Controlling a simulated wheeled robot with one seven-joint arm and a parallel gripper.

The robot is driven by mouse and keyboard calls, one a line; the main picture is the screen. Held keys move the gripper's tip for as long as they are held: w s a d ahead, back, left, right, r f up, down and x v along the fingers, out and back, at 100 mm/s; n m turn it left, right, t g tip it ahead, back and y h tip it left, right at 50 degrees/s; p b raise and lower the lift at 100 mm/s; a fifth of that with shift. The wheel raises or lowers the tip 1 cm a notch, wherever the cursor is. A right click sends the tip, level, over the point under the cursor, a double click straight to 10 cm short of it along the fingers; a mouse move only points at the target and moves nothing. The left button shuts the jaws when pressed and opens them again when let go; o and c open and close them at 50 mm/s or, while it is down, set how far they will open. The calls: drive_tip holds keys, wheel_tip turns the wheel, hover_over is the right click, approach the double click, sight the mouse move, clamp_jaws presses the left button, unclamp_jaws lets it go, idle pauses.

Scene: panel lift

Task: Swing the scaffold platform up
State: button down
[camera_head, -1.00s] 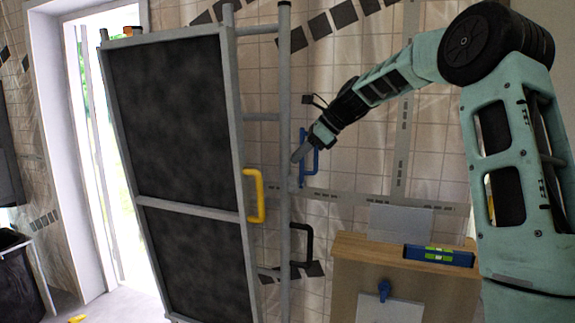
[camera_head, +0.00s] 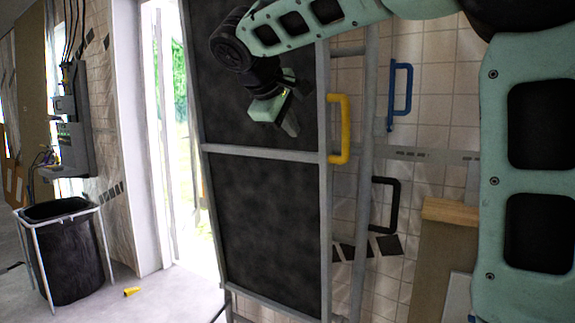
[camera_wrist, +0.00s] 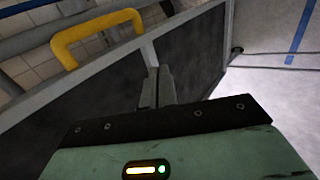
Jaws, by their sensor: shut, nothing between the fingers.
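The scaffold platform (camera_head: 262,220) is a dark panel in a grey frame, standing nearly upright and leaning slightly. A yellow handle (camera_head: 340,128) sits on its right edge rail; it also shows at the upper left of the wrist view (camera_wrist: 98,32). My gripper (camera_head: 291,126) is shut and empty, in front of the panel's upper half, left of the yellow handle and apart from it. In the wrist view its closed fingers (camera_wrist: 157,88) point toward the panel's grey crossbar. Whether they touch the panel cannot be told. My arm hides the panel's top.
A blue handle (camera_head: 400,90) and a black handle (camera_head: 385,203) are to the right of the platform. A wooden-topped cabinet (camera_head: 450,210) stands at the lower right. A black bin (camera_head: 68,255) and a small yellow object (camera_head: 132,291) are on the left floor, near the bright doorway.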

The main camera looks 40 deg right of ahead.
sight(313, 147)
drive_tip(key=shift+w+d+f+p, duration=0.4)
drive_tip(key=shift+w+d+f, duration=0.45)
drive_tip(key=shift+d, duration=0.95)
drive_tip(key=shift+w+d+f+p, duration=0.45)
drive_tip(key=shift+d+f, duration=0.65)
drive_tip(key=shift+d, duration=0.65)
drive_tip(key=shift+w+d+f+p, duration=0.3)
drive_tip(key=shift+w+d+f, duration=0.55)
drive_tip(key=shift+d, duration=0.95)
drive_tip(key=shift+s+f, duration=0.15)
